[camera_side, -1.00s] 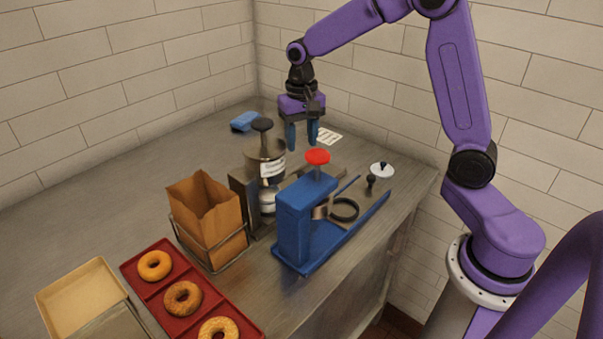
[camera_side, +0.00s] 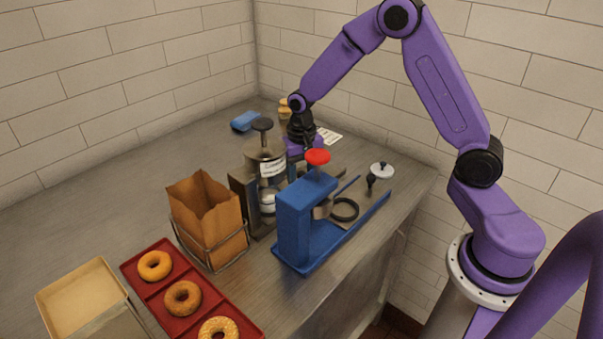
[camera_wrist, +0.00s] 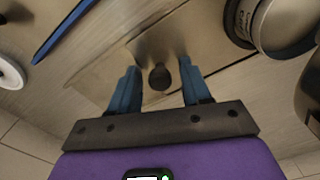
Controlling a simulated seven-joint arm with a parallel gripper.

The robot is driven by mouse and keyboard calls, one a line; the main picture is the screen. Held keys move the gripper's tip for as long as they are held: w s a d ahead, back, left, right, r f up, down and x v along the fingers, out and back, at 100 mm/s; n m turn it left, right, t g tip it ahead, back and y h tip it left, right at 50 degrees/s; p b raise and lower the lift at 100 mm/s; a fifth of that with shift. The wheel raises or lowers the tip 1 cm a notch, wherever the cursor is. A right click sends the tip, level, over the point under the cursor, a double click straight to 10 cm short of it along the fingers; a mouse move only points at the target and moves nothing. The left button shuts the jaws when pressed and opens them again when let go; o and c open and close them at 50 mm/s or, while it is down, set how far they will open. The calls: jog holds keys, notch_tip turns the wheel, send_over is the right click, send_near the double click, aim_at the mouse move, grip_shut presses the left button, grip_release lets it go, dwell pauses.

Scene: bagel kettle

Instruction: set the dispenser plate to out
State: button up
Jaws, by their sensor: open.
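The dispenser (camera_side: 266,160) is a steel canister with a dark knob on top and a white label. It also shows at the upper right of the wrist view (camera_wrist: 243,18). Its flat metal plate (camera_wrist: 110,70) lies low beside it and has a small dark round knob (camera_wrist: 159,77). My gripper (camera_side: 303,145) is down behind and right of the dispenser in the side view, its fingertips hidden there. In the wrist view its two blue fingers (camera_wrist: 158,82) are open, one on each side of the knob, with gaps. I cannot tell how far out the plate is.
A blue press (camera_side: 295,225) with a red knob (camera_side: 317,157) stands close in front. A white disc with a dark knob (camera_side: 381,170) is to the right. A paper bag (camera_side: 205,215) in a wire holder and a red tray (camera_side: 150,290) of bagels are at the left front.

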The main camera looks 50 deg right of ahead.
aim_at(328, 167)
grip_shut()
jog(key=d, duration=1.1)
jog(key=shift+d, duration=0.1)
jog(key=shift+c, duration=0.7)
grip_release()
jog(key=shift+o, duration=0.7)
notch_tip(328, 167, up, 18)
jog(key=shift+f, duration=0.25)
